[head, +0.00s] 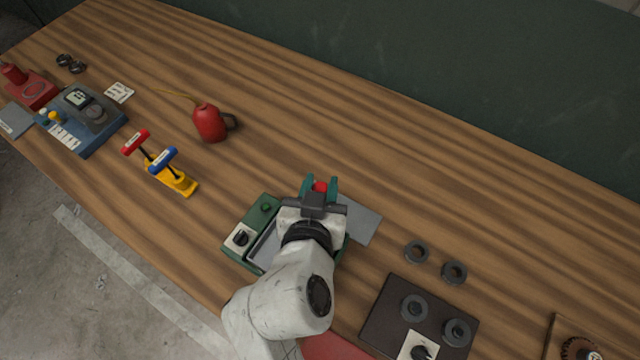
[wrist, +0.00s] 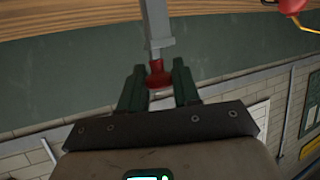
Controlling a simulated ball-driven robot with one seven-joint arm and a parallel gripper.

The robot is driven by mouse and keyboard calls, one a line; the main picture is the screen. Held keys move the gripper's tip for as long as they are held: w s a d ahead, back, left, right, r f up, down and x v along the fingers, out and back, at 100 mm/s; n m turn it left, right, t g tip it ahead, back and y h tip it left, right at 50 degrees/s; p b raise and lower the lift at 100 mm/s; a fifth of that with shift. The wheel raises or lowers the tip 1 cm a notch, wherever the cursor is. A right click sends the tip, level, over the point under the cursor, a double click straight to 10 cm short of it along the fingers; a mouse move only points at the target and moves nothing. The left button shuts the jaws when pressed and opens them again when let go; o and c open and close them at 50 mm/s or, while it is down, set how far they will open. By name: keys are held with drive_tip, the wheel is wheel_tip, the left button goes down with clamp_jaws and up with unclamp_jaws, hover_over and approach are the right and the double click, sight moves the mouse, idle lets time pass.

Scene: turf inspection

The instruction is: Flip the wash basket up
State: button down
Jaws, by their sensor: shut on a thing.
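My gripper (head: 319,186) is over the right part of a green machine (head: 232,252) near the table's front edge. Its green fingers are shut on a red grip (head: 320,187). In the wrist view, the red grip (wrist: 158,82) sits between the fingers (wrist: 158,72), at the end of a grey bar (wrist: 157,25). I take the bar and grip to be the wash basket's handle. The basket itself cannot be made out; my arm covers much of the machine. A grey recess (head: 263,249) shows beside my arm. The machine's left side has a black knob (head: 241,238) and a green button (head: 265,208).
A flat grey plate (head: 361,221) lies right of my gripper. Two dark rings (head: 416,251) lie nearby, beyond a brown board (head: 385,318). Left are a yellow stand (head: 178,181) with T-handled tools, a red oil can (head: 208,123) and a blue box (head: 82,120). The back middle is clear.

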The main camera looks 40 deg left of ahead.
drive_tip(key=c, duration=1.2)
unclamp_jaws()
drive_tip(key=shift+w+r, duration=0.1)
drive_tip(key=shift+r, duration=0.45)
drive_tip(key=o, duration=0.3)
drive_tip(key=shift+f, duration=0.2)
drive_tip(key=b+v, duration=0.1)
drive_tip(key=v, duration=1)
drive_tip(key=shift+b, duration=0.35)
drive_tip(key=shift+f, duration=0.15)
